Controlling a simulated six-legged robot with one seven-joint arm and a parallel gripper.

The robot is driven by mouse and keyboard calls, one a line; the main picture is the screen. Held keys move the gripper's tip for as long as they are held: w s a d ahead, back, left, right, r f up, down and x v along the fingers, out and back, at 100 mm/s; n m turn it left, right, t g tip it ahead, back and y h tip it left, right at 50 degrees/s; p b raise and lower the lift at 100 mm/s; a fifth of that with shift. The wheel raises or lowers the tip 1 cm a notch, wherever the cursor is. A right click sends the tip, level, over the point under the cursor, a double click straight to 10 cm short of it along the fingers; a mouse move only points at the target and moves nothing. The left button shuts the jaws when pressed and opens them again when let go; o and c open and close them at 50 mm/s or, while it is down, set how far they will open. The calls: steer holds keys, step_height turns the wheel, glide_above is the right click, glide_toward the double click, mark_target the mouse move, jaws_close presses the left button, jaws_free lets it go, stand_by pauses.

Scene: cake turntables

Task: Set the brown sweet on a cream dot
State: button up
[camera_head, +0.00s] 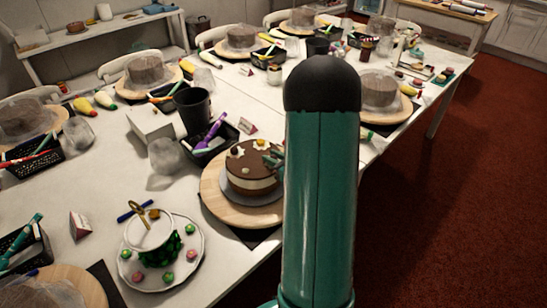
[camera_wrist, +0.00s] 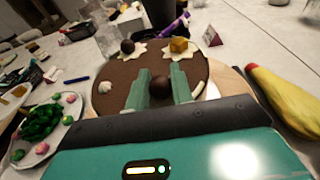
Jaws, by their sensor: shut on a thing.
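The cake (camera_head: 249,178) has a brown top and stands on a round wooden turntable (camera_head: 213,193). In the wrist view my gripper (camera_wrist: 160,88) is shut on a round dark brown sweet (camera_wrist: 160,85), over the cake top (camera_wrist: 125,75). Whether the sweet touches the top I cannot tell. A small bare white cream dot (camera_wrist: 105,86) lies left of my fingers. Another white bit (camera_wrist: 212,89) shows right of them, partly hidden.
A white plate (camera_head: 134,277) with several pink and green sweets and a green heap stands left of the cake. A black basket (camera_head: 222,141) with a purple tool is behind it.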

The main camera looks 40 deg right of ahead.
steer(key=shift+f, duration=0.2)
steer(key=o, duration=1)
steer(key=shift+c, duration=0.2)
steer(key=shift+r, duration=0.1)
